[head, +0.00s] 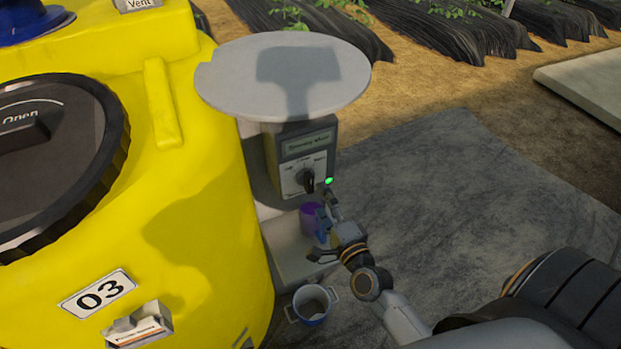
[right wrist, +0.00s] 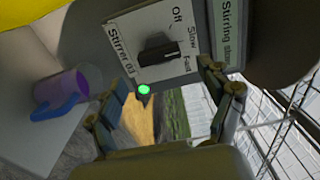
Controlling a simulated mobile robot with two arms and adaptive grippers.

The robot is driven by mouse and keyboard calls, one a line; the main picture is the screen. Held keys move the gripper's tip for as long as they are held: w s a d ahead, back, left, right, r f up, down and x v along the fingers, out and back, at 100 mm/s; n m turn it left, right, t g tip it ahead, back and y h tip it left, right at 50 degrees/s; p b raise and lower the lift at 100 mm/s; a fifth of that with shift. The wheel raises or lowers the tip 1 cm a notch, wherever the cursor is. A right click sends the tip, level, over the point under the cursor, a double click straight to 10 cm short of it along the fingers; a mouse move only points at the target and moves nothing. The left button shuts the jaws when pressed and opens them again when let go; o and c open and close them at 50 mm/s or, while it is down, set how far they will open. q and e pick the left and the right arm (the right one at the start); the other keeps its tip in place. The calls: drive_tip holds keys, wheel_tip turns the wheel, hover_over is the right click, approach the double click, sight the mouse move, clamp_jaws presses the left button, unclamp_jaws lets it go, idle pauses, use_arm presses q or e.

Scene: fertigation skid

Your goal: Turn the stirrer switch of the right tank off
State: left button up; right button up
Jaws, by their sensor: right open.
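The control box (head: 300,150) stands beside the yellow tank marked 03. Its black stirrer knob (head: 306,180) also shows in the right wrist view (right wrist: 160,52), on a white plate reading "Stirrer 03" with Off, Slow and Fast marks. The knob points about at Slow. A green lamp (right wrist: 144,89) is lit beside the plate. The display (right wrist: 228,35) reads "Stirring", with a second word hard to read. My right gripper (right wrist: 168,92) is open and empty, its fingers spread in front of the box, apart from the knob. My left gripper is not in view.
A purple mug (head: 309,218) with a blue handle stands on the ledge below the box, close to my right gripper. A pale two-handled pot (head: 312,304) is on the ground. A round grey cover (head: 225,85) overhangs the box. The yellow tank (head: 205,235) fills the left.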

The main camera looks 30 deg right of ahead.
sight(313, 186)
drive_tip(key=w+p, duration=0.1)
drive_tip(key=w, duration=0.6)
drive_tip(key=shift+d, duration=0.2)
drive_tip(key=c, duration=1.2)
